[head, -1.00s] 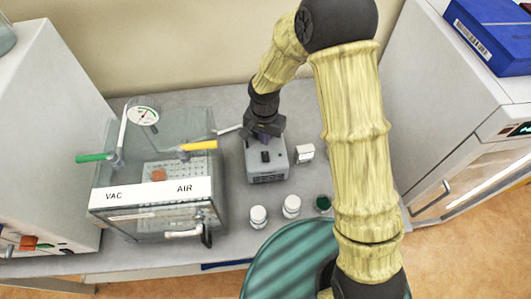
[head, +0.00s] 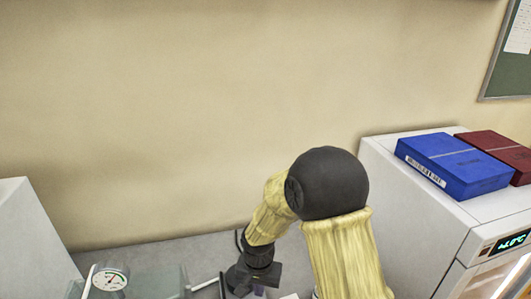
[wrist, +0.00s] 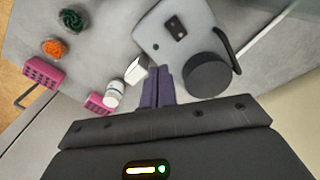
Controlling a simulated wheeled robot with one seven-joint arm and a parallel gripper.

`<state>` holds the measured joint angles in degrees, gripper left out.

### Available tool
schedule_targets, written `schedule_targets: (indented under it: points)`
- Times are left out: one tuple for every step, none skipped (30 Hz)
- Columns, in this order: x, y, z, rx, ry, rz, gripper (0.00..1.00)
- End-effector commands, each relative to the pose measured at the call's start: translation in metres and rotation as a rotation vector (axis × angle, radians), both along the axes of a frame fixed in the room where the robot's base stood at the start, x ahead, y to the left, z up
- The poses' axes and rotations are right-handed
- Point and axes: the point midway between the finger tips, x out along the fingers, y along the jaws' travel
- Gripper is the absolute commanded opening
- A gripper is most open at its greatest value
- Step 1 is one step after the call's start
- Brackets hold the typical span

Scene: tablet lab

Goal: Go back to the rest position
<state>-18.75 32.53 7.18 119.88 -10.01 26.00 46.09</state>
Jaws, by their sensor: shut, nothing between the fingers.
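My gripper (wrist: 158,72) shows in the wrist view with its two purple fingers together and nothing between them. In the head view, my gripper (head: 259,292) is at the bottom edge, partly cut off. In the wrist view, the fingertips are beside a grey device (wrist: 158,38) with a dark button panel and a round black part (wrist: 208,75). I cannot tell whether they touch it. My arm bends over the bench from the lower right in the head view.
A white box (wrist: 137,70) and white bottle (wrist: 114,92) stand left of the fingers. Pink racks (wrist: 42,73) are farther left. A blue box (head: 453,165) and red box (head: 500,150) lie on the white cabinet (head: 400,210) at right.

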Motion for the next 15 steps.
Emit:
schedule_targets:
  points:
    - [-0.003, -0.02, 0.004, 0.002, -0.019, 0.009, 0.0]
    - [-0.005, -0.03, 0.009, 0.002, -0.029, 0.022, 0.0]
    - [-0.009, -0.044, 0.014, 0.002, -0.043, 0.037, 0.0]
    - [-0.013, -0.055, 0.017, 0.002, -0.052, 0.049, 0.0]
    - [-0.017, -0.065, 0.021, 0.001, -0.061, 0.062, 0.0]
    - [-0.023, -0.078, 0.025, -0.001, -0.075, 0.076, 0.0]
    - [-0.028, -0.087, 0.028, -0.002, -0.085, 0.086, 0.0]
    - [-0.033, -0.097, 0.031, -0.004, -0.096, 0.097, 0.0]
    - [-0.04, -0.109, 0.034, -0.005, -0.109, 0.112, 0.0]
    - [-0.046, -0.117, 0.036, -0.008, -0.119, 0.122, 0.0]
    - [-0.053, -0.126, 0.038, -0.011, -0.127, 0.133, 0.0]
    - [-0.062, -0.137, 0.04, -0.015, -0.141, 0.146, 0.0]
    - [-0.068, -0.144, 0.041, -0.017, -0.152, 0.156, 0.0]
    - [-0.074, -0.15, 0.042, -0.021, -0.161, 0.166, 0.0]
    - [-0.082, -0.158, 0.043, -0.025, -0.171, 0.177, 0.0]
